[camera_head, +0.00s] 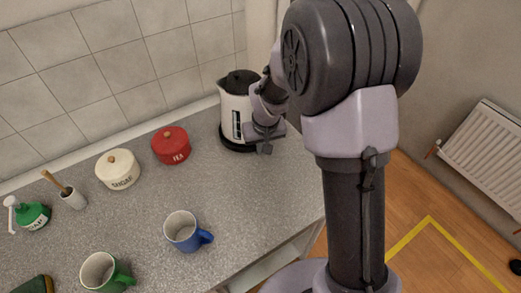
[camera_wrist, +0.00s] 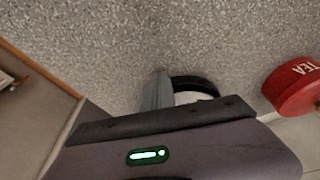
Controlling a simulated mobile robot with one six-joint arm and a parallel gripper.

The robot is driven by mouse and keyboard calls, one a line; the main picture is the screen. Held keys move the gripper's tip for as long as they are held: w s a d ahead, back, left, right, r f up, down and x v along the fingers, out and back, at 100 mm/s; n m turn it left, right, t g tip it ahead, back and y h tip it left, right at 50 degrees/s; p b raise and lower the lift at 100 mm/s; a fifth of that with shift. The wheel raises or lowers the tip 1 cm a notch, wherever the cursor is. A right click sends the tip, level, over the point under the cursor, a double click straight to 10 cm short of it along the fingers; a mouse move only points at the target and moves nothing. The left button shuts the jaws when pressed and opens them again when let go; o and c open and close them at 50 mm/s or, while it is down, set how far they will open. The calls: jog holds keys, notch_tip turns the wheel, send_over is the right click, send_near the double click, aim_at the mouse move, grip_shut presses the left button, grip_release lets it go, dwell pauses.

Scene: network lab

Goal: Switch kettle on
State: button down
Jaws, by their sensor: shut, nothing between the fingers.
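The white kettle (camera_head: 231,112) with a black lid and black base stands upright at the back right of the counter. My gripper (camera_head: 265,148) is low at the kettle's right side and hides part of it, including any switch there. I cannot tell whether the fingers touch the kettle.
A red tea tin (camera_head: 171,146) stands left of the kettle, with a white sugar tin (camera_head: 118,170) beyond it. A blue mug (camera_head: 184,232) and a green-handled mug (camera_head: 103,272) stand nearer the front. The counter between is clear; the tiled wall is behind.

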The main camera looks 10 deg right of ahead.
jog(key=shift+s+r, duration=0.35)
jog(key=shift+s, duration=0.45)
jog(key=shift+s+r, duration=0.3)
jog(key=shift+s, duration=0.5)
jog(key=shift+w, duration=0.1)
jog(key=p+v, duration=0.5)
jog(key=v, duration=1.2)
jog(key=shift+r, duration=0.15)
jog(key=s+a+m+t+y+b, duration=0.1)
jog(key=s+b, duration=0.3)
jog(key=s, duration=0.5)
jog(key=s+a+m+t+y+b, duration=0.1)
jog(key=s+a+m+t+b, duration=0.1)
jog(key=s, duration=0.7)
jog(key=shift+s+a+m+b, duration=0.25)
jog(key=shift+a+m+b, duration=0.2)
jog(key=shift+m+b, duration=0.45)
